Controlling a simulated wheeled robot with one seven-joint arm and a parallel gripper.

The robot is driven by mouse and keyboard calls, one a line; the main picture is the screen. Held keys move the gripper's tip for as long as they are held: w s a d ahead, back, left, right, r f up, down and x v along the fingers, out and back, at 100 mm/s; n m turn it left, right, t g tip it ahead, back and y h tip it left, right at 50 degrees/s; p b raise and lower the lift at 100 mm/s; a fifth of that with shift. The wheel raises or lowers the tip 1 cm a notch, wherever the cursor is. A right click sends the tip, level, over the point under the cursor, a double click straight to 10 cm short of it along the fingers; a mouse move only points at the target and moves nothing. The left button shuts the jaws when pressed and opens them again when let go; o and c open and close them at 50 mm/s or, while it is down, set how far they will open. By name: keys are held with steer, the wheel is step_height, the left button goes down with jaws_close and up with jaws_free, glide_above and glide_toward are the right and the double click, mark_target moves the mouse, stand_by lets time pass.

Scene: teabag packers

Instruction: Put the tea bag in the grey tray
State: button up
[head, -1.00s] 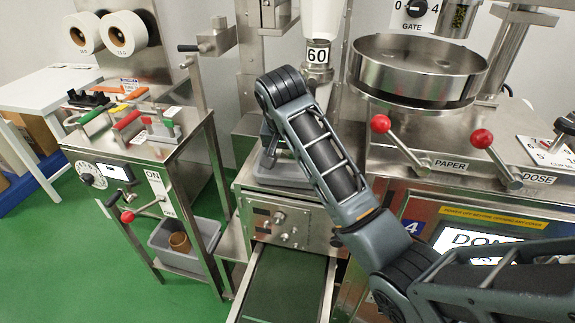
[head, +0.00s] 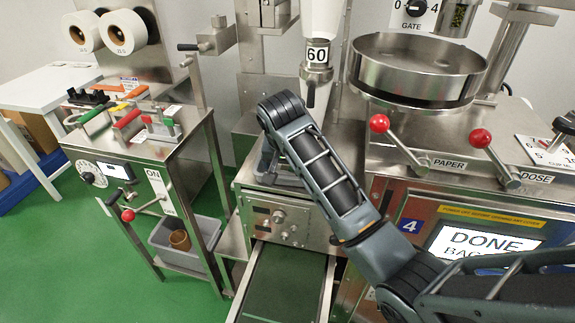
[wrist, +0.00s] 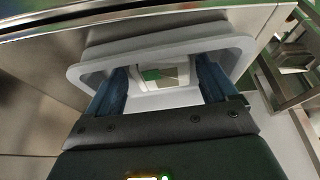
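The grey tray (wrist: 88,73) sits on a steel surface and fills the middle of the wrist view. In the head view a small part of it (head: 262,172) shows beside my arm. A white tea bag with a green patch (wrist: 152,74) appears inside the tray, near its far side. My gripper (wrist: 162,80) is over the tray with its two blue fingers wide apart. They stand on either side of the white tea bag, with gaps visible. In the head view my arm hides the fingers.
A green-belted chute (head: 285,285) runs out below the tray. Levers with red knobs (head: 379,123) stand to the right, beneath a steel bowl (head: 420,70). A bench with coloured-handled tools (head: 128,118) is at left. Green floor is clear at lower left.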

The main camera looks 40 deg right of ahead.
steer(key=shift+o, duration=0.3)
steer(key=shift+r, duration=0.2)
steer(key=v, duration=0.7)
steer(key=shift+r, duration=0.15)
steer(key=shift+a, duration=0.15)
